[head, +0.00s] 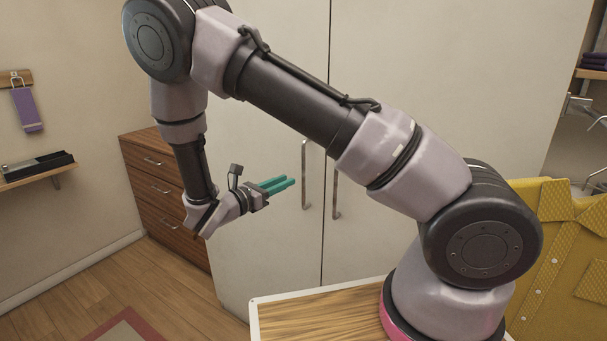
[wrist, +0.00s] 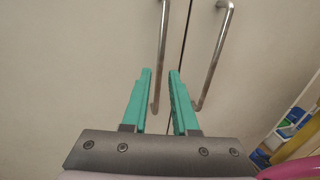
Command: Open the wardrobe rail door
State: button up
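The wardrobe is tall and off-white, with a left door (head: 262,235) and a right door (head: 450,60) meeting at a dark vertical seam. Each door has a slim metal bar handle beside the seam: the left handle (head: 306,176) and the right handle (head: 335,182). In the wrist view the left handle (wrist: 160,50) runs down so its lower end appears in the gap between the green fingers. The right handle (wrist: 214,55) is to the right of them. My gripper (head: 291,182) is open and empty, just left of the left handle. I cannot tell whether it touches. Both doors look closed.
A wooden drawer unit (head: 158,185) stands left of the wardrobe. A yellow garment (head: 560,265) hangs at the right, near shelves and metal hooks. A wood-topped surface (head: 315,316) lies below my arm. The floor (head: 170,285) at left is mostly clear, with a rug edge.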

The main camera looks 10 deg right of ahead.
aim_at(303, 173)
jog(key=x, duration=0.8)
jog(key=shift+w+d, duration=0.1)
jog(key=shift+d, duration=0.05)
grip_shut()
dwell(1.1)
